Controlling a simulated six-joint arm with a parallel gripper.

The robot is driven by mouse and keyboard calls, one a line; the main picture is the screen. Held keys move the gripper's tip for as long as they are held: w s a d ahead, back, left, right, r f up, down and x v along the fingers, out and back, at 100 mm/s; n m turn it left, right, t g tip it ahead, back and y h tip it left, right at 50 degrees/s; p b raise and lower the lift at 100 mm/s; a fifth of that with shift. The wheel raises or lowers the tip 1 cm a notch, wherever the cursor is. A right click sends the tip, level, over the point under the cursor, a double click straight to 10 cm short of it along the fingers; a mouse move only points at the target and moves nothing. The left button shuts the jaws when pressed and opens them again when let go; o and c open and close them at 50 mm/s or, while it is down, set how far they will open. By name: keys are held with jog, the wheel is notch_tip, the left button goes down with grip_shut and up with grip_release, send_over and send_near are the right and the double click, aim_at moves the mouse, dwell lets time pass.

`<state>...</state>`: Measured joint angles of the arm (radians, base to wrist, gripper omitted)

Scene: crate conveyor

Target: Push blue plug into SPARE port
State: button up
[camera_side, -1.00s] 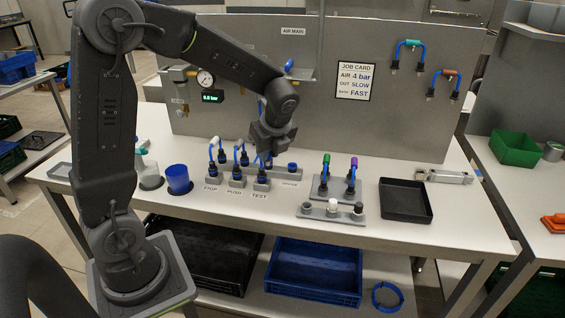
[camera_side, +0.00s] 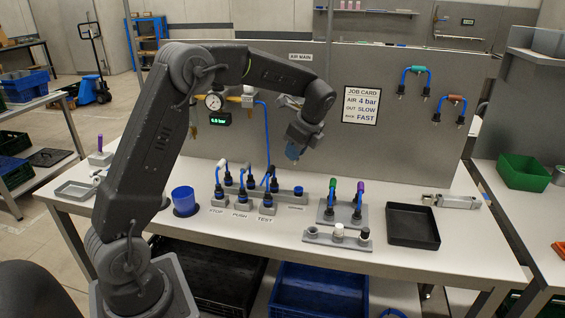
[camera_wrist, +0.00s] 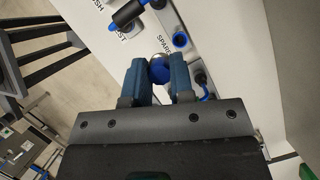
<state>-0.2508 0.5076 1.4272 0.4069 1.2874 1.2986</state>
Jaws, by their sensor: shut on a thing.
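My gripper (camera_side: 292,153) is above the SPARE port (camera_side: 298,191) in the side view, apart from it. In the wrist view its two blue fingers (camera_wrist: 158,82) are shut on the blue plug (camera_wrist: 159,70), a round blue end with a metal part behind it. The plug is mostly hidden by the fingers in the side view. The SPARE port shows in the wrist view as a blue ring (camera_wrist: 180,40) with a dark opening, just beyond the plug and to its right. The SPARE label (camera_wrist: 164,44) is beside it.
STOP, PUSH and TEST blocks with plugged hoses (camera_side: 243,198) stand left of the port. A blue hose (camera_side: 267,130) runs down behind them. Right are a plug stand (camera_side: 329,212), a holder (camera_side: 337,239) and a black tray (camera_side: 412,240). A blue cup (camera_side: 184,200) is at left.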

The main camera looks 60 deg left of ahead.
jog(key=shift+w+a+n, duration=0.55)
jog(key=shift+w+n, duration=0.25)
jog(key=shift+w, duration=0.5)
send_over(295, 188)
jog(key=d, duration=0.1)
jog(key=shift+w+d+f, duration=0.1)
jog(key=shift+w+f, duration=0.1)
jog(key=shift+f, duration=2.05)
jog(key=shift+w+f, duration=0.2)
jog(key=shift+f, duration=2.05)
jog(key=shift+f, duration=1)
jog(key=o, duration=1)
jog(key=shift+c, duration=0.2)
jog(key=shift+o, duration=0.5)
jog(key=o, duration=0.5)
jog(key=shift+c, duration=0.2)
notch_tip(295, 188, up, 6)
